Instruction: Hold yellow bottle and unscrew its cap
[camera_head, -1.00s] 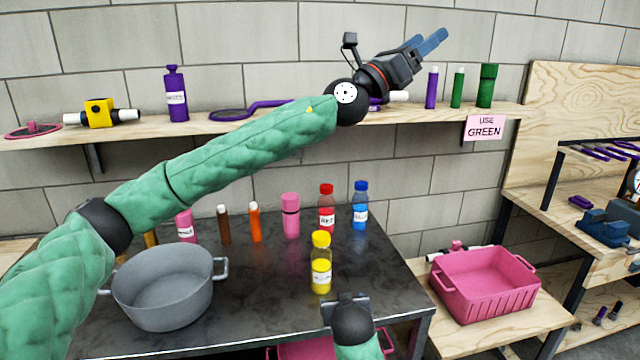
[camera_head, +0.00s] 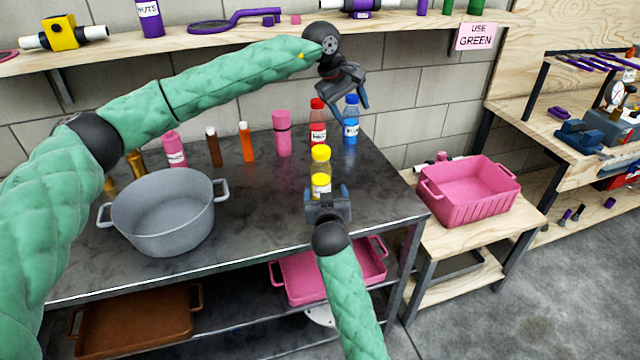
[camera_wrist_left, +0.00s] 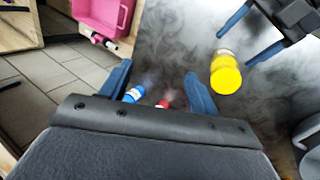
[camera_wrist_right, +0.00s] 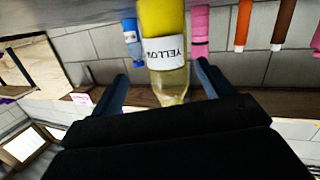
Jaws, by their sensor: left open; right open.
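The yellow bottle (camera_head: 321,184) stands upright on the dark table, with its yellow cap (camera_head: 320,153) on top. My right gripper (camera_head: 328,194) is open and low at the near side of the bottle. In the right wrist view the labelled bottle (camera_wrist_right: 167,52) shows upside down between the spread fingers; I cannot tell if they touch it. My left gripper (camera_head: 347,98) is open and empty, tilted downward above and behind the yellow bottle, near the red and blue bottles. In the left wrist view the yellow cap (camera_wrist_left: 226,74) lies right of my left fingers.
A red bottle (camera_head: 317,125) and a blue bottle (camera_head: 351,120) stand behind. A grey pot (camera_head: 165,212) and several pink, brown and orange containers stand to the left. A pink crate (camera_head: 470,190) is on the right. The wall shelf (camera_head: 250,38) runs above.

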